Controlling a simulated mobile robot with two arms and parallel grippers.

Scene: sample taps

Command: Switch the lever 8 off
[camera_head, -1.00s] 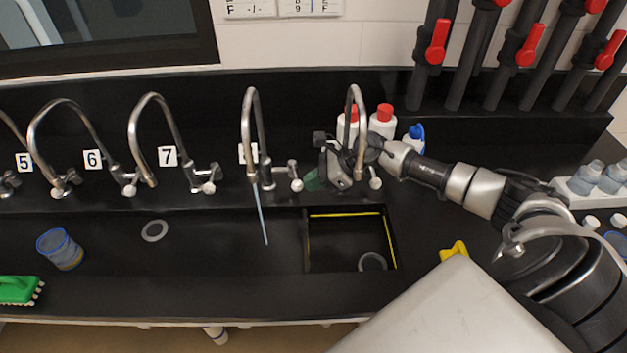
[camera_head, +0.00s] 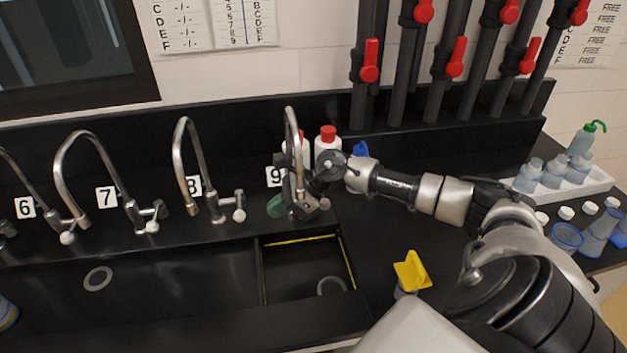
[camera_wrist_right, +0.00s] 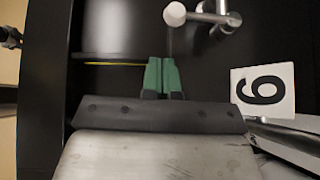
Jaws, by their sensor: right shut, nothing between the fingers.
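Tap 8 (camera_head: 185,150) is a steel gooseneck behind the sink, beside its white label 8 (camera_head: 194,186). Its lever, tipped with a white knob (camera_head: 239,215), is at the right of its base. No water stream shows under its spout. The knob also shows in the right wrist view (camera_wrist_right: 175,14), ahead of the fingers. My right gripper (camera_head: 277,206) is right of this lever, in front of label 9, apart from the lever. Its green fingers (camera_wrist_right: 161,76) are together and empty. My left gripper is out of view.
Tap 9 (camera_head: 291,125) stands close by my right wrist, with red-capped white bottles (camera_head: 328,142) behind. Taps 7 (camera_head: 60,165) and 6 stand to the left. A small basin (camera_head: 300,266) lies below the gripper. A yellow object (camera_head: 411,270) is on the counter at right.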

